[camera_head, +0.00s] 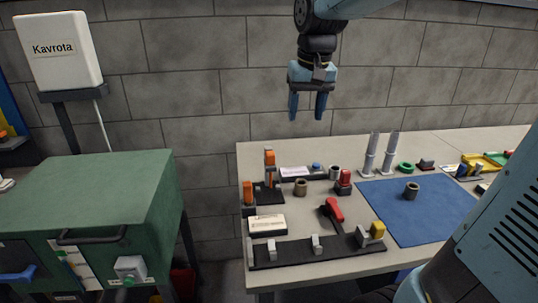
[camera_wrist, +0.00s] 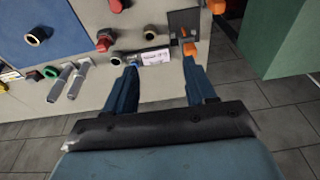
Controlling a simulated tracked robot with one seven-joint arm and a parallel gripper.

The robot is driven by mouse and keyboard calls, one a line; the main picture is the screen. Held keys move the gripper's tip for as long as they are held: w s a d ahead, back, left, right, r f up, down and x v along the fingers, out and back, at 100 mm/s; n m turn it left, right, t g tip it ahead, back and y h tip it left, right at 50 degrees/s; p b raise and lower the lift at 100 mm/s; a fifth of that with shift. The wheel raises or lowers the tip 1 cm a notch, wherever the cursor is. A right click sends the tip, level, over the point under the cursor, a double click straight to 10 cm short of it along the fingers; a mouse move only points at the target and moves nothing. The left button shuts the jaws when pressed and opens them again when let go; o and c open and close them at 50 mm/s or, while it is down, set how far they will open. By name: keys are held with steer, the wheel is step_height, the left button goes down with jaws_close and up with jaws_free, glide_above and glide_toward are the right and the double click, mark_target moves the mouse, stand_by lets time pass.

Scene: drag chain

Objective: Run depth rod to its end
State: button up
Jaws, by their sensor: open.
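My gripper (camera_head: 307,115) is open and empty, pointing down high above the back edge of the bench. In the wrist view its two fingers (camera_wrist: 160,66) are spread, with the bench beyond them. A dark bar with a white label (camera_head: 294,172) lies near the back left of the bench, with a blue knob (camera_head: 316,166) and a grey ring (camera_head: 334,172) at its right end. The label also shows between the fingertips in the wrist view (camera_wrist: 154,57), well apart from them. I cannot tell for certain which piece is the depth rod.
Orange-topped posts (camera_head: 269,158) stand left of the bar. Two grey upright cylinders (camera_head: 370,155) stand to the right. A red-handled piece (camera_head: 343,182), a brown ring (camera_head: 300,188) and a blue mat (camera_head: 440,225) are nearby. A green cabinet (camera_head: 90,200) stands left, beyond a gap.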

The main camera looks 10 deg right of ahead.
steer(key=g, duration=0.2)
glide_above(270, 152)
step_height(270, 152, down, 4)
step_height(270, 152, down, 13)
steer(key=shift+f, duration=0.2)
steer(key=shift+c, duration=0.2)
jaws_close()
stand_by(0.4)
